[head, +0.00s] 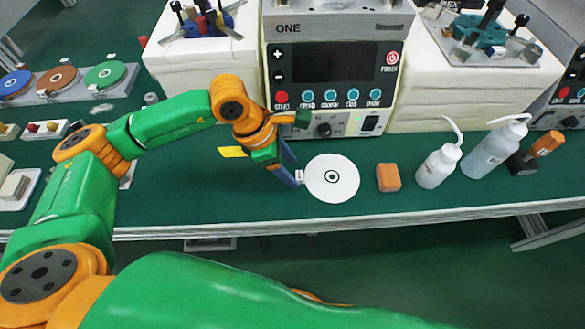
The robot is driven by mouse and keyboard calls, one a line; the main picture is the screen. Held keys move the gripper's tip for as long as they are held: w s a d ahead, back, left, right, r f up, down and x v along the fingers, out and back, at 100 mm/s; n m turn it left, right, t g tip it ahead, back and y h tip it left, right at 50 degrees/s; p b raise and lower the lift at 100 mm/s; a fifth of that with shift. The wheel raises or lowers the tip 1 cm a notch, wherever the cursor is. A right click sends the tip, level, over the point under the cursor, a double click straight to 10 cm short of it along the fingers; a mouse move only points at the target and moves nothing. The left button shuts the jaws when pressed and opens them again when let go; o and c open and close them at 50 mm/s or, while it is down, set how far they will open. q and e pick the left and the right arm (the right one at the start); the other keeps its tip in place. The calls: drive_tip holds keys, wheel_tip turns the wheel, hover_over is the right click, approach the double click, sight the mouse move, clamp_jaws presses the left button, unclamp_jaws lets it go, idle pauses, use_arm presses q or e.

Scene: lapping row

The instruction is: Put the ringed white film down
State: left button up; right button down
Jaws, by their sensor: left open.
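The ringed white film (345,190) is a round white disc with a dark ring at its centre. It lies flat on the green bench top in front of the ONE machine, with a small white tab at its left edge. My left gripper (296,174) is just left of the film, pointing down toward the tab. Its two blue fingers are apart, on either side of the tab as seen here. I cannot tell whether a finger touches the tab. My right gripper is out of view.
The ONE machine (330,28) stands behind the film. Right of the film are an orange block (388,178), a small white bottle (436,169) and a larger bottle (490,152). A yellow label (232,152) lies to the left. The bench's front edge (420,215) is close in front.

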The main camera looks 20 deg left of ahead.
use_arm(q)
drive_tip(key=v, duration=1)
drive_tip(key=shift+r, duration=0.1)
